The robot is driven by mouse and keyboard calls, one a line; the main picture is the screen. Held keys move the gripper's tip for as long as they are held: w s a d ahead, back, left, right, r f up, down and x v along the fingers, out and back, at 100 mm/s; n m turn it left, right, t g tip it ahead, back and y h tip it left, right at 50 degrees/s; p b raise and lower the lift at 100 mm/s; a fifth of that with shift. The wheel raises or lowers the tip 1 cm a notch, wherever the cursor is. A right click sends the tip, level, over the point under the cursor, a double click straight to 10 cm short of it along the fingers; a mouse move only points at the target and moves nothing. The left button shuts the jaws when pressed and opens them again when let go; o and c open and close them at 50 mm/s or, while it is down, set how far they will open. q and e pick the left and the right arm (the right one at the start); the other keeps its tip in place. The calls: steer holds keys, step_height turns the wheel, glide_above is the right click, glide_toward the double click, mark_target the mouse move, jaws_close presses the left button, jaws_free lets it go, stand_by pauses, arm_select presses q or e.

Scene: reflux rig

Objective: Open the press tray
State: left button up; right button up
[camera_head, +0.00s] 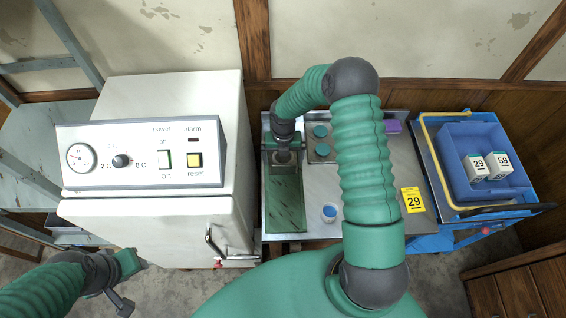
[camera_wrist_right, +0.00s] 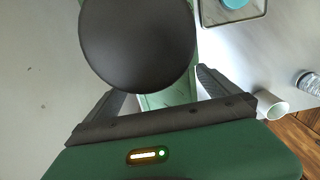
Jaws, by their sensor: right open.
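A flat green tray (camera_head: 286,208), which I take to be the press tray, lies along the left end of the grey bench. Part of the green shows between the fingers in the right wrist view (camera_wrist_right: 165,98). My right gripper (camera_head: 283,158) points down over the tray's far end, open, its fingers apart. A dark round knob-like disc (camera_wrist_right: 138,45) fills the space ahead of the fingers in the wrist view and hides what is under it. I cannot tell whether the fingers touch it. My left gripper (camera_head: 128,268) hangs low at the left, apart from the bench; its jaws are unclear.
A white cabinet (camera_head: 150,215) with a control panel stands close left of the tray. A blue cart (camera_head: 436,240) stands at the right.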

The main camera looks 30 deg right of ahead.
mark_target(284, 165)
step_height(284, 165, down, 5)
steer(key=shift+s+r, duration=0.1)
arm_select(q)
steer(key=shift+s+r, duration=0.1)
steer(key=shift+r, duration=0.3)
arm_select(e)
steer(key=shift+c, duration=0.3)
